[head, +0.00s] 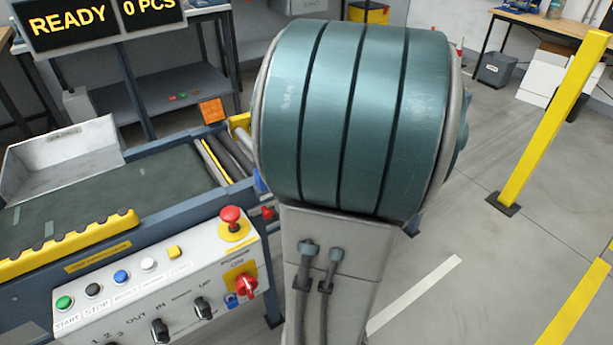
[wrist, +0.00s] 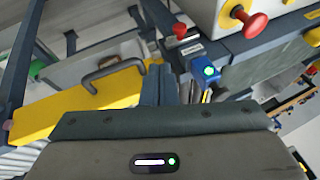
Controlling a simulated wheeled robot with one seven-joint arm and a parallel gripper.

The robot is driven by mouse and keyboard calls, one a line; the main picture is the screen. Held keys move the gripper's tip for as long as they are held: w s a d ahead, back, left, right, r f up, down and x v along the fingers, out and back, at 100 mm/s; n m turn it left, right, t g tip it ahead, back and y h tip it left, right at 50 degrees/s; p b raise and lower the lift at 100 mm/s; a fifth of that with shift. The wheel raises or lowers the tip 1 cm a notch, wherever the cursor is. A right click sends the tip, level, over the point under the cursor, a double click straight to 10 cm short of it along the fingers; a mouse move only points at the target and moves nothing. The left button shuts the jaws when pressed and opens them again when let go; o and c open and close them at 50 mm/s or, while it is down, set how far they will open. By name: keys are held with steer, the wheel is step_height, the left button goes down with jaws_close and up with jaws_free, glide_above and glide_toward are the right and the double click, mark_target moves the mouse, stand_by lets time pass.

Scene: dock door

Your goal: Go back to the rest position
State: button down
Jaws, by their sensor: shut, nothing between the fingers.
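My gripper (wrist: 160,72) shows in the wrist view, its two dark fingers together with nothing seen between them. It points toward a yellow part with a dark handle (wrist: 112,72); I cannot tell the gap between them. In the head view my own arm, with a large teal-banded joint, fills the middle and hides my gripper. The control panel (head: 150,282) is left of the arm in the head view, with a red mushroom button (head: 231,216) and a red rotary switch (head: 247,286).
A conveyor (head: 110,205) with a grey tray (head: 65,160) runs on the left under a READY sign (head: 70,22). A blue box with a green light (wrist: 208,71) is near my fingers. A yellow post (head: 555,120) stands right. Open floor lies between.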

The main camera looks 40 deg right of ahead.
stand_by(0.5)
steer(key=s+a+r+n+h+p, duration=0.1)
steer(key=a+r+p, duration=0.3)
steer(key=a, duration=0.4)
steer(key=s+a+r+n+g+h+p, duration=0.1)
steer(key=a+r+p, duration=0.4)
steer(key=a+p, duration=0.1)
steer(key=s+a+r+n+g+p, duration=0.1)
steer(key=s+a+r+p, duration=0.1)
steer(key=a+r+p, duration=0.3)
steer(key=a, duration=0.4)
steer(key=shift+a+r+h, duration=0.2)
steer(key=shift+a+h, duration=0.15)
steer(key=shift+h, duration=0.05)
